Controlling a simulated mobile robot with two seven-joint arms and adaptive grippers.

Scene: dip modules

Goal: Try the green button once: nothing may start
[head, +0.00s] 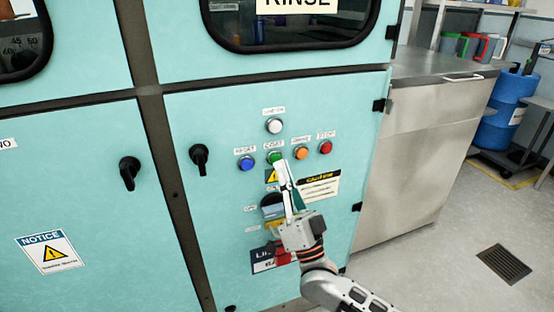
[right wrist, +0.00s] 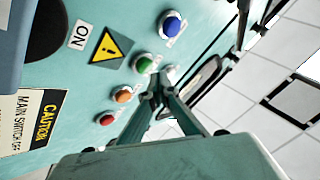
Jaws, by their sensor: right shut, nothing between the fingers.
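The green button (head: 274,157) sits in a row on the turquoise cabinet panel, between a blue button (head: 247,163) and an orange button (head: 301,153). In the right wrist view the green button (right wrist: 146,63) shows clear of the fingers. My right gripper (head: 280,165) is shut and empty, its fingertips at the lower edge of the green button in the head view. In the right wrist view the fingertips (right wrist: 160,82) are close beside it; I cannot tell whether they touch. My left gripper is not in view.
A red button (head: 325,147) ends the row, and a white one (head: 274,126) is above. Below are a yellow caution label (head: 318,187) and a dark round part, partly behind my gripper. Black handles (head: 199,155) stick out to the left. A steel counter (head: 405,150) stands right.

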